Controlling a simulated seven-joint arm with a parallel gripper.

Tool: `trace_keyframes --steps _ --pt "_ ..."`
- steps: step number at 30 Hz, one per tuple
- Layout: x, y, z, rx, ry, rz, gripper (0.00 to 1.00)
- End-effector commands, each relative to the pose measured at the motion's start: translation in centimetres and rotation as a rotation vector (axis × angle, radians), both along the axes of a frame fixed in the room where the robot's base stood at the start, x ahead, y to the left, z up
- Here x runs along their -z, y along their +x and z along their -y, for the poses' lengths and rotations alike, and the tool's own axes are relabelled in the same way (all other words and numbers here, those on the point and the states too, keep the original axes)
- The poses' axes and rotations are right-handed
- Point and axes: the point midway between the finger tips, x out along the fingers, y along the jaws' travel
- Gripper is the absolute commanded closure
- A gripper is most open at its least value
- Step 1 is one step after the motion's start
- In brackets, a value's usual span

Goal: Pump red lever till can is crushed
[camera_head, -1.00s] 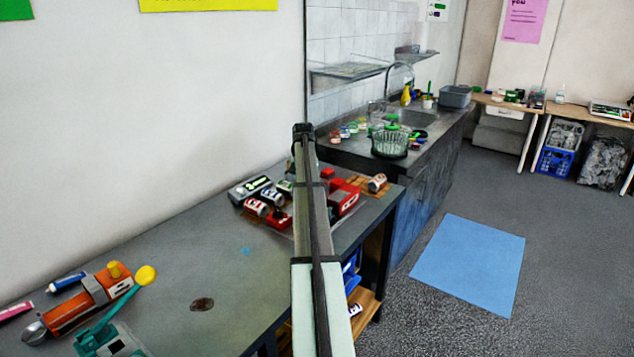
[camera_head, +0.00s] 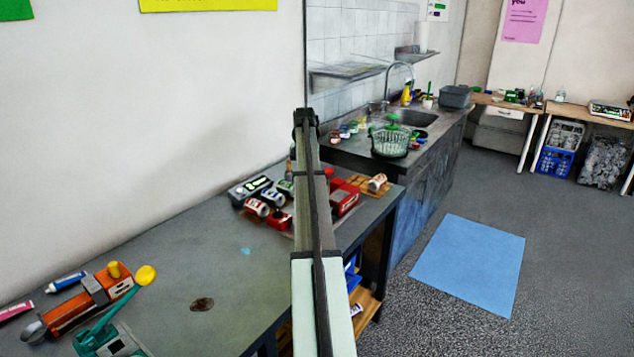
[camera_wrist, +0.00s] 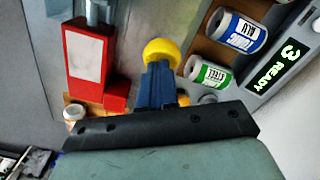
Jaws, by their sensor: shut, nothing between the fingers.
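A red machine with a pale front panel (camera_wrist: 85,55) stands left of centre in the wrist view. Its red body (camera_head: 345,198) also shows in the head view, partly behind my arm. A yellow ball knob (camera_wrist: 163,50) shows just beyond my fingertips. My gripper (camera_wrist: 157,68) is shut and empty, its blue fingers overlapping the knob's lower edge in view; I cannot tell whether they touch. The arm below the knob is hidden. A blue-labelled can (camera_wrist: 240,33) and a green-labelled can (camera_wrist: 208,72) lie to the right. Another can (camera_wrist: 74,113) is at lower left.
An orange device (camera_head: 80,305) and a teal lever press (camera_head: 108,340) with a yellow knob stand at the near left of the grey table (camera_head: 230,290). The table's middle is mostly clear.

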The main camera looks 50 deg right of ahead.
Motion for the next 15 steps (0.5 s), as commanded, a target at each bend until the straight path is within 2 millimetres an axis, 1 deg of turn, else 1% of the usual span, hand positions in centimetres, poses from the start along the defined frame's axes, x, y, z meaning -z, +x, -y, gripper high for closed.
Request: trace_keyframes --steps 5,12,15 --pt "0.8 0.0 -0.3 0.000 0.000 0.000 1.00" --pt "2.4 0.0 -0.7 0.001 0.000 0.000 1.00" --pt "2.7 0.0 -0.8 0.001 0.000 -0.001 1.00"
